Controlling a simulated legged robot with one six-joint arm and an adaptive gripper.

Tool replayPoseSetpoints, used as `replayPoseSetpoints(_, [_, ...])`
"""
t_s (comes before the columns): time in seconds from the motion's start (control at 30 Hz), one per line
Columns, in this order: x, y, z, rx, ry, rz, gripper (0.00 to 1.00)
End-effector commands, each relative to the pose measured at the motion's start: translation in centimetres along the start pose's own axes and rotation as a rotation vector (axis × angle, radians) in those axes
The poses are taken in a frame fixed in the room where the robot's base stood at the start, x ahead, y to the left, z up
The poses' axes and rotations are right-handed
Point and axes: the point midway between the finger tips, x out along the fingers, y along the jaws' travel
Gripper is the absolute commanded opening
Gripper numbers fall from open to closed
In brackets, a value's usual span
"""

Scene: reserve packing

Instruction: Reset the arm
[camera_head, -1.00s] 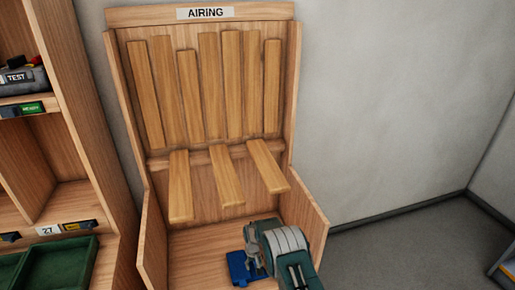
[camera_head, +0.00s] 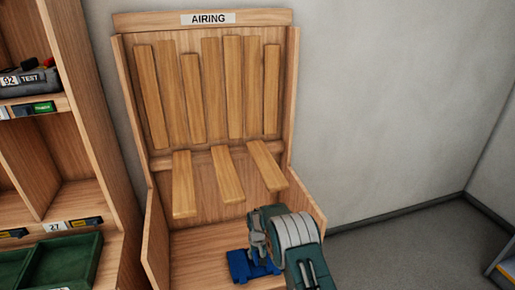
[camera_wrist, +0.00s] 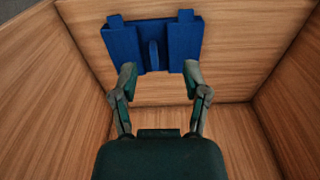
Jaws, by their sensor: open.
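My gripper (camera_wrist: 160,75) is open over the bottom of the wooden airing rack. Its two fingers are spread wide in the wrist view, with nothing held between them. A blue object (camera_wrist: 151,40) with two raised blocks and a middle ridge lies just beyond the fingertips, on the wooden floor of the rack. In the head view the blue object (camera_head: 243,265) is partly hidden by my gripper (camera_head: 262,252). I cannot tell whether a fingertip touches it.
The airing rack (camera_head: 148,235) has upright slats at the back, three slats sticking out above my arm, and low side walls around the blue object. A wooden shelf (camera_head: 100,130) with a green tray (camera_head: 68,262) stands at left. The floor at right is clear.

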Motion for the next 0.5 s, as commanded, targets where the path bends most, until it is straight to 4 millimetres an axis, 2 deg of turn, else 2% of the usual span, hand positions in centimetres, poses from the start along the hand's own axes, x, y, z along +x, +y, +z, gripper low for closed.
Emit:
replayPoseSetpoints(0.17, [-5.9,1.0,-0.4,0.016,0.033,0.001,0.59])
replayPoseSetpoints(0.27, [-10.2,1.9,-0.2,0.03,0.057,0.002,0.59])
replayPoseSetpoints(0.5, [-20.3,3.7,2.0,0.061,0.112,0.006,0.59])
